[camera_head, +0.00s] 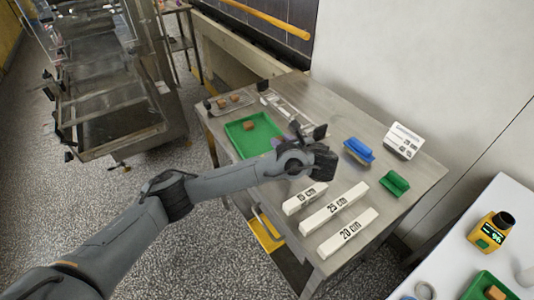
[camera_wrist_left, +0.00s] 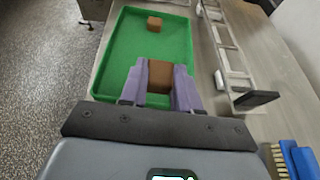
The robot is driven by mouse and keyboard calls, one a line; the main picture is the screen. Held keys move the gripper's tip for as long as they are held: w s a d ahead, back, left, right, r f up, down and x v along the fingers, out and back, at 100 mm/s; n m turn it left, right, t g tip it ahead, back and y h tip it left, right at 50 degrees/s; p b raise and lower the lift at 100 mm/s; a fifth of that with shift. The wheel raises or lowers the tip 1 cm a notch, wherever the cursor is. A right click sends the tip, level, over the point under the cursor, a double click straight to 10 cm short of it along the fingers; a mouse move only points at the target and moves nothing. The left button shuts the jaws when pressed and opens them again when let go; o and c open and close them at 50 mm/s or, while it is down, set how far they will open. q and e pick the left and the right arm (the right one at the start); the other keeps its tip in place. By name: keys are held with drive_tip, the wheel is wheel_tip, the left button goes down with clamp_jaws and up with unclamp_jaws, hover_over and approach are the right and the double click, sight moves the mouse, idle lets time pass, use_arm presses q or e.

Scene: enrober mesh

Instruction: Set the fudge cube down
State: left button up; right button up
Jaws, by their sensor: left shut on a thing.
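My left gripper (camera_head: 284,143) is over the near right part of the green tray (camera_head: 238,143). In the left wrist view, its two purple fingers are shut on a brown fudge cube (camera_wrist_left: 160,76). The held cube appears in front of the tray floor (camera_wrist_left: 125,52); I cannot tell whether it touches it. In the head view the held cube is hidden by the gripper. A second brown cube (camera_wrist_left: 155,23) lies in the far part of the tray and also shows in the head view (camera_head: 248,126). My right gripper is not in view.
Right of the tray lies a metal frame (camera_wrist_left: 229,58). A small tray with brown pieces (camera_head: 228,103) stands behind. The tray floor between cubes is clear.

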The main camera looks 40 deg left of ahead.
use_arm(q)
drive_tip(key=b, duration=0.1)
hover_over(268, 148)
drive_tip(key=s+d, duration=0.2)
wheel_tip(268, 148, down, 3)
drive_tip(key=shift+s+d+f, duration=0.1)
drive_tip(key=shift+d, duration=0.05)
drive_tip(key=shift+a+f, duration=0.25)
drive_tip(key=shift+a, duration=0.1)
drive_tip(key=shift+f+b, duration=0.85)
drive_tip(key=shift+f, duration=1.1)
drive_tip(key=shift+f, duration=0.15)
drive_tip(key=o, duration=0.8)
